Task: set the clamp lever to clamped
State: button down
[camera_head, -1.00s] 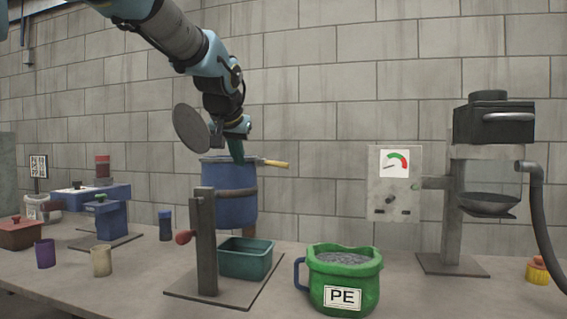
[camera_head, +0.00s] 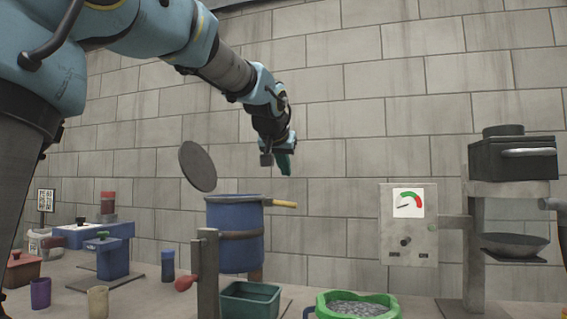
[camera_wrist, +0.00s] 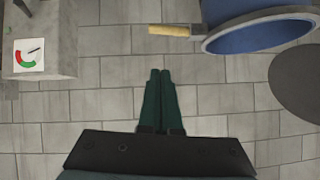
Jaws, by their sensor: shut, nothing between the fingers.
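A lever with a pale wooden handle (camera_head: 284,204) sticks out to the right from the rim of a blue vessel (camera_head: 236,236). The handle also shows in the wrist view (camera_wrist: 170,30), beside the vessel's rim. A lever with a red knob (camera_head: 185,282) sits on the grey post in front of the vessel. Which of the two is the clamp lever, I cannot tell. The grey round lid (camera_head: 197,167) stands open at the vessel's upper left. My gripper (camera_head: 286,170), with green fingers, is shut and empty above the wooden handle, apart from it. The fingers show together in the wrist view (camera_wrist: 160,74).
A teal bin (camera_head: 250,300) stands below the vessel, with a green container of grey granules (camera_head: 357,306) to its right. A gauge panel (camera_head: 408,225) and a stand with a bowl are further right. Cups and blue fixtures stand at left.

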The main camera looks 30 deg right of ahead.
aim_at(284, 204)
jog(key=w+d+f+p, duration=0.1)
jog(key=w+d+f, duration=0.2)
jog(key=f, duration=0.4)
jog(key=shift+w, duration=0.7)
